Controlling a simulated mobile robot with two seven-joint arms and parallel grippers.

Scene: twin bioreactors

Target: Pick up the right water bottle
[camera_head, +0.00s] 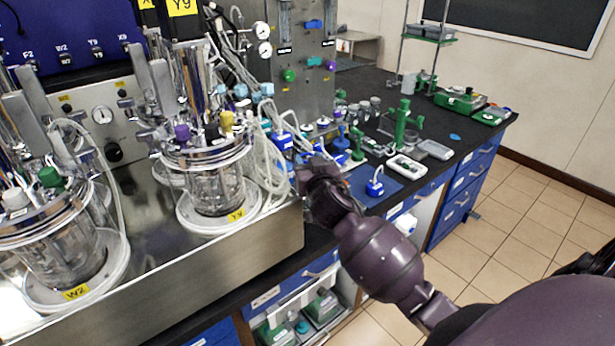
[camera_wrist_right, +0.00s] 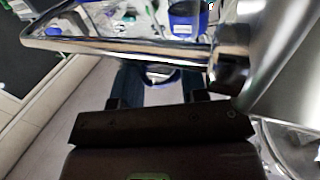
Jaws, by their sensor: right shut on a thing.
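My right gripper (camera_head: 318,172) is beside the right end of the steel bioreactor base, and its fingertips are hard to make out in the head view. In the right wrist view my right gripper (camera_wrist_right: 160,88) is shut on a pale thing with a blue rim (camera_wrist_right: 160,74), which fits a water bottle. Most of it is hidden, and I cannot tell from its shape which bottle it is. A small blue-and-white bottle (camera_head: 375,187) stands apart on a blue mat, right of the gripper. My left gripper is not in view.
The steel base (camera_head: 275,235) carries glass vessels (camera_head: 215,185) with loose tubing close to my gripper. A green stand (camera_head: 402,125) and a white tray (camera_head: 406,167) are on the black bench. The tiled floor (camera_head: 500,225) at right is clear.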

